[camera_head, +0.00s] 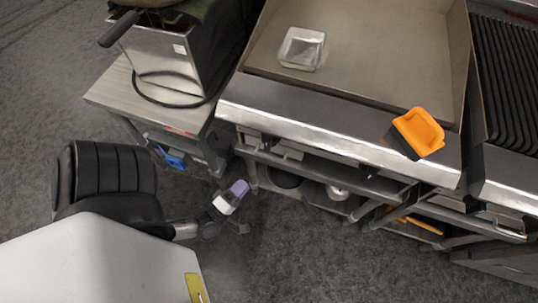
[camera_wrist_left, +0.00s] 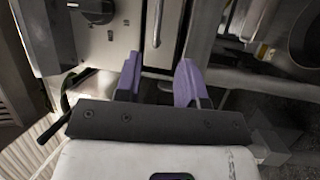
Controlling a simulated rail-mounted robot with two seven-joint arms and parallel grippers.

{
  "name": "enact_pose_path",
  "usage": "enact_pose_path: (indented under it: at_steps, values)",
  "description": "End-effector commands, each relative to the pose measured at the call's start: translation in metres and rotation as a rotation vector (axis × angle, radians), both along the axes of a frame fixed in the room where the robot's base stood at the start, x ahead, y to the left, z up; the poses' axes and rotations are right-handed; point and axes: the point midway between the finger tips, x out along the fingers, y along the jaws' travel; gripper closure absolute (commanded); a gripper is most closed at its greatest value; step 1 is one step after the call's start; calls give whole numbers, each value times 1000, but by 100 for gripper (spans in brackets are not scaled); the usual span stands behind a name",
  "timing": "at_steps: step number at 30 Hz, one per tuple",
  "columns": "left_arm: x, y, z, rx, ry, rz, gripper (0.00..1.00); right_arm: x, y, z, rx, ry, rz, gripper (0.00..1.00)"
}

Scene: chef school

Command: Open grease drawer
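My left gripper (camera_head: 240,187) has purple fingers and hangs low in front of the griddle station (camera_head: 310,130), near its left front leg. In the left wrist view the two fingers (camera_wrist_left: 160,66) stand apart with nothing held between them. Just past them is a metal front panel (camera_wrist_left: 112,50) with a dark knob (camera_wrist_left: 94,7) and a slim upright metal bar (camera_wrist_left: 155,24). I cannot tell for sure which part is the grease drawer; a small light front (camera_head: 287,151) shows under the griddle's front ledge in the head view. My right gripper is not in view.
A glass dish (camera_head: 301,48) and an orange-and-black tool or holder (camera_head: 418,132) are on the griddle. A fryer (camera_head: 165,60) stands on a side table (camera_head: 105,90) at left. A ribbed grill (camera_head: 508,75) is at right. Open floor (camera_head: 300,265) lies in front.

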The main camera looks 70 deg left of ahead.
Motion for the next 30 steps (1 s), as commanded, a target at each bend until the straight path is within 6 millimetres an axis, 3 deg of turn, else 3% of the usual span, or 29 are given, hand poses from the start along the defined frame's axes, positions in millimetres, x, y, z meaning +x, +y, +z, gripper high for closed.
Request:
enact_pose_path:
  at_steps: [7, 21, 30]
  values:
    - [14, 6, 3, -47, -32, -6, 64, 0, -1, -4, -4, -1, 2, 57]
    - [90, 38, 18, -45, -30, -8, 64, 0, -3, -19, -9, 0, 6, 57]
    - [119, 51, 24, -44, -27, -9, 64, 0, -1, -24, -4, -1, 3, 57]
